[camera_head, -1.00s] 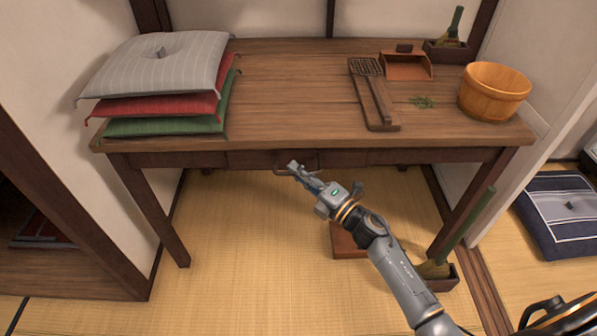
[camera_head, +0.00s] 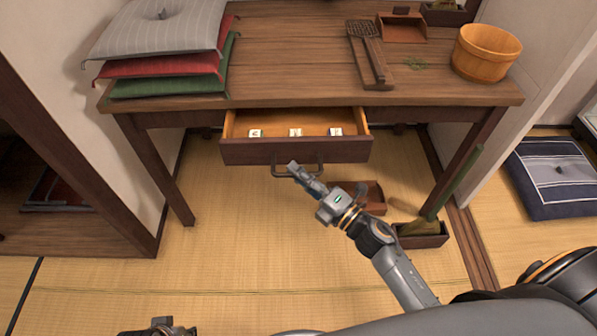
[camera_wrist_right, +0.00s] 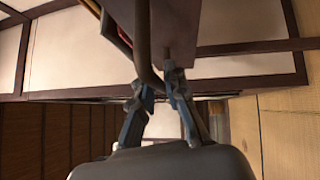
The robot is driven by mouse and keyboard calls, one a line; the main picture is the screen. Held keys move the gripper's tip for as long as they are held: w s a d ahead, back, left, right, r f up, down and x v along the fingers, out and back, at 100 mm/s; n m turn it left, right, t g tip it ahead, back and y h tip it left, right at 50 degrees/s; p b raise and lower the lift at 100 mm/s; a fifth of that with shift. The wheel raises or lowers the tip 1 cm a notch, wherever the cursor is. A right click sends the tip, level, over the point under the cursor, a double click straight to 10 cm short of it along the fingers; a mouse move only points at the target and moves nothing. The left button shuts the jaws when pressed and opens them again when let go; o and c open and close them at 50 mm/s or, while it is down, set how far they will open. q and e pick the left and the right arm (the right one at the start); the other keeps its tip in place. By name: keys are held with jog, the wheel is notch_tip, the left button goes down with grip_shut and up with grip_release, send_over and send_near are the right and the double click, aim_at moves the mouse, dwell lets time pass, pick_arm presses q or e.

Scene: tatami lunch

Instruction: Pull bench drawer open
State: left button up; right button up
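The bench drawer (camera_head: 297,151) is pulled out from under the wooden bench (camera_head: 290,60), and its inside shows. Several small white labelled pieces (camera_head: 295,132) lie in it. The dark bar handle (camera_head: 297,170) is on the drawer's front. My right gripper (camera_head: 293,169) is at the handle; in the right wrist view its fingers (camera_wrist_right: 160,92) close on either side of the handle bar (camera_wrist_right: 143,45). The drawer's front shows above it there. Part of my left gripper (camera_head: 160,328) shows at the bottom edge, and its fingers are not clear.
Stacked cushions (camera_head: 160,60) lie on the bench's left end. A grill tool (camera_head: 371,55), small dustpan (camera_head: 402,27) and wooden tub (camera_head: 486,52) stand at right. A broom in a box (camera_head: 425,234) is on the floor below. The tatami in front is clear.

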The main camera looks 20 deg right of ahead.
jog(key=shift+o, duration=1.3)
jog(key=v, duration=1.2)
